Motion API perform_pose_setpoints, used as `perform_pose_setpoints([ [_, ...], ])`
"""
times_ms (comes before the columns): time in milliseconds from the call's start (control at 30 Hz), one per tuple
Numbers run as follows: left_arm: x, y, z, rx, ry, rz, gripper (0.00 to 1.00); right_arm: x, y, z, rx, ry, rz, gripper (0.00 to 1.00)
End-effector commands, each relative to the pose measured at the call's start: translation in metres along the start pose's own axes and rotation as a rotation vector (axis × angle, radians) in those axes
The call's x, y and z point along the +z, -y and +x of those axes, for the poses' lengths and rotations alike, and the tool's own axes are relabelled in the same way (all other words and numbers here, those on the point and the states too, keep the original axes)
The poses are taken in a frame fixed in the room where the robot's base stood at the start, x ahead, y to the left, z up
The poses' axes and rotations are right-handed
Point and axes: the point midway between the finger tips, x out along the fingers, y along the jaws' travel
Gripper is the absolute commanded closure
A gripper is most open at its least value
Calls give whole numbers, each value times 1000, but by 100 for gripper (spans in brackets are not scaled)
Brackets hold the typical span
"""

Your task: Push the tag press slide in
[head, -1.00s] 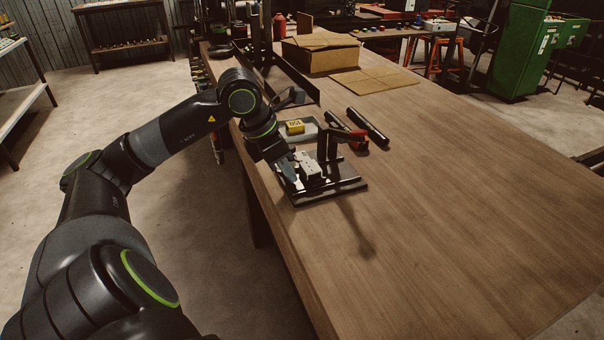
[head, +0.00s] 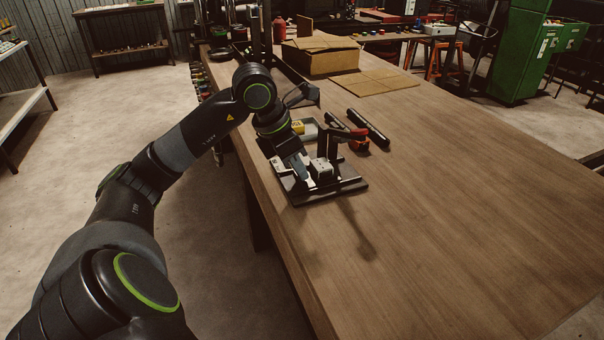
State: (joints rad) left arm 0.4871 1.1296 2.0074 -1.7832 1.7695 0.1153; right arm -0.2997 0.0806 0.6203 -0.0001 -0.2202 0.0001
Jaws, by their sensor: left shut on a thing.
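The tag press (head: 350,185) stands on the wooden table near its left edge, with a dark flat base and a dark upright frame. Its slide (head: 322,170), a light grey block, sits on the base at the foot of the upright. My left gripper (head: 305,175) is at the left side of the slide, low over the base, and shut on the slide. The fingertips are small and partly hidden by the wrist, so the exact contact is hard to see. My right gripper is not in view.
Behind the press are a grey tray (head: 310,130) with a yellow block (head: 298,127), a red-handled tool (head: 358,145) and black rods (head: 368,127). A cardboard box (head: 320,55) and flat cardboard (head: 375,81) lie farther back. The table's right and front are clear.

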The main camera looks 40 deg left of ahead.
Motion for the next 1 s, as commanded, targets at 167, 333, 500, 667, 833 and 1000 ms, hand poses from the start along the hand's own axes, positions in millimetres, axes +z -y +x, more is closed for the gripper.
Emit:
perform_pose_setpoints([
  [167,5,-1,2,2,4,-1,98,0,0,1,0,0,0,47],
  [333,9,-1,4,2,3,-2,98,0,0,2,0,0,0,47],
  [500,13,-1,5,2,4,-1,98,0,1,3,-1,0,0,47],
  [667,17,0,6,2,3,-1,98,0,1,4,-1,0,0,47],
  [833,21,0,8,1,2,-1,98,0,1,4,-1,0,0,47],
  [1000,24,-1,10,2,3,-1,98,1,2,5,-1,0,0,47],
])
